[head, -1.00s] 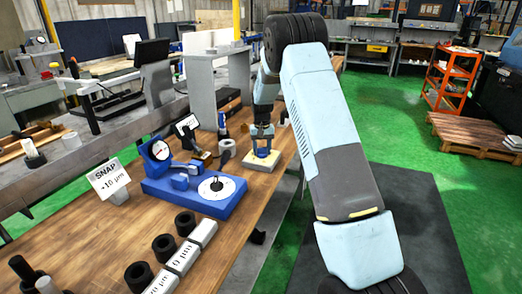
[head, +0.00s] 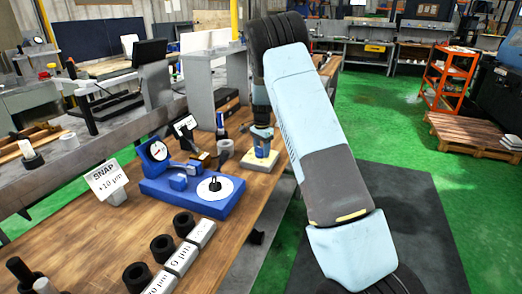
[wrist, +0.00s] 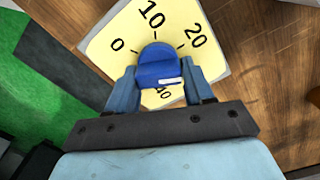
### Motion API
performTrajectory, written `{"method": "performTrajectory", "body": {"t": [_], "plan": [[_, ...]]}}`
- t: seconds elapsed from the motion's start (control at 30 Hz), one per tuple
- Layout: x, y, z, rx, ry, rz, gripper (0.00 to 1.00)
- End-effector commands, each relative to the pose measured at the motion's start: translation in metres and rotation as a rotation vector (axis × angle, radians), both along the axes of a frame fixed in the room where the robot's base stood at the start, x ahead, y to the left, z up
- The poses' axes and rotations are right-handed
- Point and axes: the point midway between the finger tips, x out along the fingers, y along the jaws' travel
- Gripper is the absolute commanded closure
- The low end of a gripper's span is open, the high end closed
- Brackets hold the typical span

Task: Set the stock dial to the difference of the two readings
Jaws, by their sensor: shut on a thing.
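The stock dial is a pale yellow square plate (wrist: 108,52) with a round blue knob (wrist: 158,62). The numbers 0, 10, 20 and 40 show around it; the space between 20 and 40 is partly covered by a finger. My gripper (wrist: 165,80) is shut on the knob, one finger on each side. A white mark sits low on the knob; which number it points to I cannot tell. In the head view the plate (head: 259,161) lies on the bench under my gripper (head: 261,146). A blue gauge stand (head: 190,192) carries a round gauge (head: 157,149), its reading too small to make out.
A sign reading "SNAP ±10 µm" (head: 106,181) stands left of the gauge stand. Labelled metal blocks (head: 201,233) and black rings (head: 184,223) lie in front. A small tilted display (head: 185,126) and a grey cylinder (head: 226,145) stand close to the dial.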

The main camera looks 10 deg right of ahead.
Motion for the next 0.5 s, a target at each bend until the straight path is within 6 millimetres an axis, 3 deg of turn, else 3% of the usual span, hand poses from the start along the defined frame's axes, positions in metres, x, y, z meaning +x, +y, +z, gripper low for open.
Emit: {"method": "performTrajectory", "body": {"t": [0.5], "plan": [[0.0000, 0.0033, 0.0020, 0.003, -0.007, -0.486, 0.79]]}}
